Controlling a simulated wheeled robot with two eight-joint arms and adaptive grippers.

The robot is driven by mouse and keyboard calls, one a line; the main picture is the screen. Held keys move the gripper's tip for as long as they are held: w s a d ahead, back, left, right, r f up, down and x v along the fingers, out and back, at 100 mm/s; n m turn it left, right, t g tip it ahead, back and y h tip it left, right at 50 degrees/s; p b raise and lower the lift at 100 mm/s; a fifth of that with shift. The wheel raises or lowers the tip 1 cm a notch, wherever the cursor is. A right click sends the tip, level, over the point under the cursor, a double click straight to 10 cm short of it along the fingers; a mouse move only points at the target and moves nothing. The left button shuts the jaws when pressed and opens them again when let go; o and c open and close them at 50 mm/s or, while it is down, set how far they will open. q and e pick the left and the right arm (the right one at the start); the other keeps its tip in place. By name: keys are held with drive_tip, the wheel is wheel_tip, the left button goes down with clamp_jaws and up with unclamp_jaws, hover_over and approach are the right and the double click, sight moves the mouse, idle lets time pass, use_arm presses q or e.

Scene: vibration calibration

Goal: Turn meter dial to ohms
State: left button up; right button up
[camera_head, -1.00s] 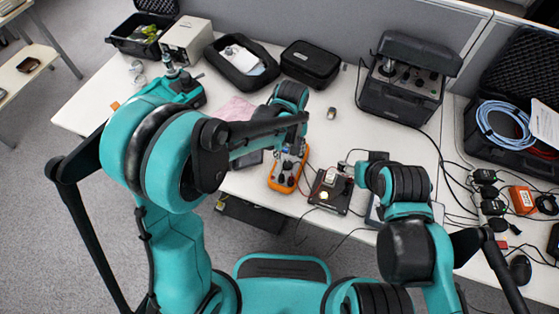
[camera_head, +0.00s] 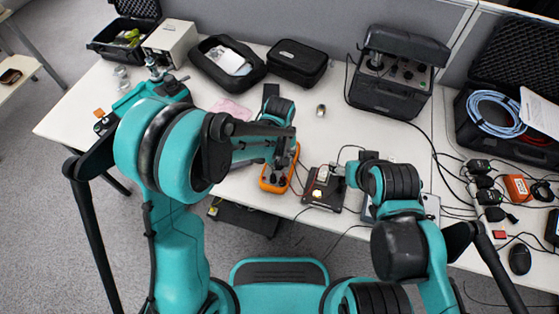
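The orange-rimmed meter (camera_head: 265,184) lies on the white table near its front edge. My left gripper (camera_head: 279,174) points down over the meter from the far side and covers much of its face. The dial and its setting cannot be made out. The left fingers are small and dark, and I cannot tell whether they are apart or touch the dial. My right gripper (camera_head: 338,170) is beside a small dark box (camera_head: 322,190) with a light top panel, right of the meter. Its fingers are too small to read.
Black cases (camera_head: 299,62) and a large black instrument (camera_head: 390,85) stand along the back of the table (camera_head: 330,125). A pink sheet (camera_head: 232,110) lies left of centre. Cables run around the dark box and to the right. The table's centre is mostly clear.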

use_arm(q)
drive_tip(key=shift+m, duration=0.3)
clamp_jaws()
drive_tip(key=m, duration=0.3)
drive_tip(key=shift+a, duration=0.1)
drive_tip(key=shift+a+m+b, duration=0.1)
drive_tip(key=shift+m+b, duration=0.2)
drive_tip(key=shift+m, duration=1.7)
drive_tip(key=o, duration=1.1)
unclamp_jaws()
drive_tip(key=shift+o, duration=0.2)
